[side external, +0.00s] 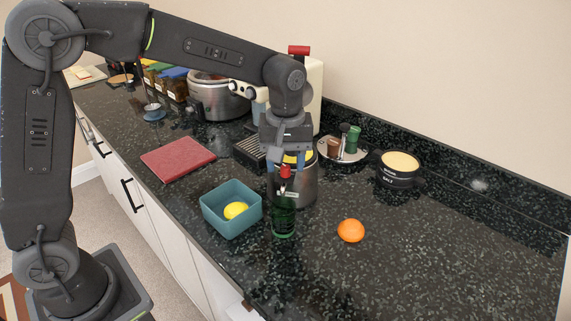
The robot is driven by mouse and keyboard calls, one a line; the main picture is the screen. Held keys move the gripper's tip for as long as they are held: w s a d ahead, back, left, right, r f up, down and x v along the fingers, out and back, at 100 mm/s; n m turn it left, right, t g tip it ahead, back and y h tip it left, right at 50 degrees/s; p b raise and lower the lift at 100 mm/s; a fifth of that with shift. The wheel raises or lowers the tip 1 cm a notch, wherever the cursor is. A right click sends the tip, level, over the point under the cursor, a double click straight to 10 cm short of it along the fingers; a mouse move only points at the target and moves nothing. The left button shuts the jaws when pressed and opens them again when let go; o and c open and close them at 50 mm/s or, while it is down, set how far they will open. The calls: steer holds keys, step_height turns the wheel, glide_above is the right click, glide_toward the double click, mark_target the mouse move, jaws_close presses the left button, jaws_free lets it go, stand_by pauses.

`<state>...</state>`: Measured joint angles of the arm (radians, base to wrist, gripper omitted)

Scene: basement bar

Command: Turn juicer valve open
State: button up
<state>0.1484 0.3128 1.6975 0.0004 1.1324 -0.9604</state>
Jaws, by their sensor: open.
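A steel cylinder that looks like the juicer (307,188) stands on the counter, with yellow showing at its top. I cannot make out the valve clearly. I cannot tell whether the fingers touch anything.
A teal box (217,218) holding a yellow lemon (236,210) stands at left, an orange (351,230) at right. Behind are a white machine (314,90), a round tray (354,158) and a salt bowl (399,176). The right counter is clear.

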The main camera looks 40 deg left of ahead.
steer(key=shift+f, duration=0.55)
jaws_close()
